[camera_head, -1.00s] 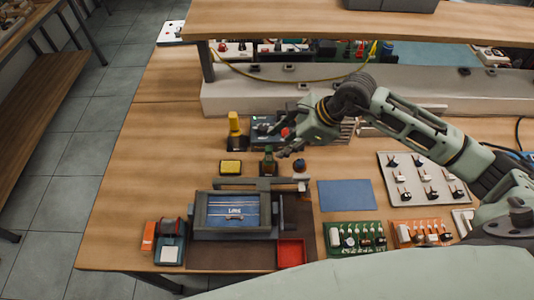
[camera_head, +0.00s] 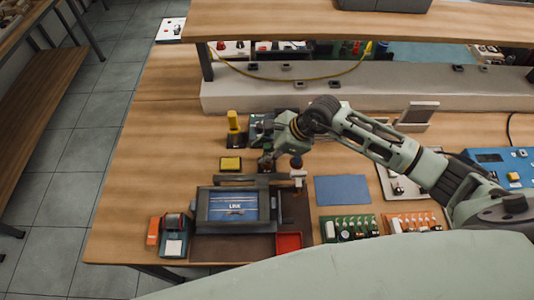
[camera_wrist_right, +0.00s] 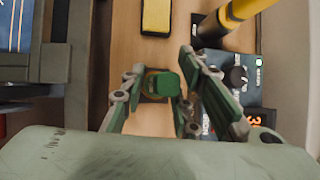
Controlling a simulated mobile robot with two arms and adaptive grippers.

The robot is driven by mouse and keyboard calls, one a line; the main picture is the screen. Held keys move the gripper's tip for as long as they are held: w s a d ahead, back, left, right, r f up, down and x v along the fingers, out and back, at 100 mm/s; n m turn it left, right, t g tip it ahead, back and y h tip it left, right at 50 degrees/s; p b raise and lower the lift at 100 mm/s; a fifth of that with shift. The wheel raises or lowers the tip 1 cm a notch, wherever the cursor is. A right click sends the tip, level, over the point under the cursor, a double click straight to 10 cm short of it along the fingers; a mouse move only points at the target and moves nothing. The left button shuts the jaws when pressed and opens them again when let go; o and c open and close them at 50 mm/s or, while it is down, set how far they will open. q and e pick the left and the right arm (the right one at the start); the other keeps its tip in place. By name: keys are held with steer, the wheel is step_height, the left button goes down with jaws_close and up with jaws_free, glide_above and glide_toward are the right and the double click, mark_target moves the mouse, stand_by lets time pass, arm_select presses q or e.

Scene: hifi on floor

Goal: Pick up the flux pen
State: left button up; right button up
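A small bottle-like item with a green cap (camera_wrist_right: 163,84) stands between the fingers of my right gripper (camera_wrist_right: 158,88) in the right wrist view. I see no label naming it the flux pen. The fingers are apart, one on each side of the cap; contact is not clear. In the head view my right gripper (camera_head: 268,158) is low over the bench behind the blue-screened device and hides most of this item. A yellow upright piece in a black holder (camera_head: 234,124) stands just left of the gripper. My left gripper is out of view.
The blue-screened device (camera_head: 232,207) sits in front of the gripper. A yellow pad (camera_head: 230,163) lies to the left. A dark-topped white item (camera_head: 297,171) stands close on the right. A blue mat (camera_head: 342,190), circuit boards (camera_head: 350,228) and a red tray (camera_head: 288,241) lie nearby.

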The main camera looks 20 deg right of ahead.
jaws_close()
steer(key=shift+r, duration=0.1)
steer(key=shift+w+r+b, duration=0.1)
steer(key=shift+r+b, duration=0.25)
steer(key=shift+r, duration=0.15)
steer(key=r+b, duration=0.1)
steer(key=w+r+b, duration=0.1)
steer(key=r, duration=0.1)
steer(key=shift+w+a+r, duration=0.1)
steer(key=shift+a+r, duration=0.05)
steer(key=shift+r, duration=0.1)
steer(key=w+a+r+b, duration=0.2)
steer(key=w+r+b, duration=0.2)
steer(key=w, duration=0.6)
step_height(320, 180, up, 2)
steer(key=shift+a+r, duration=0.2)
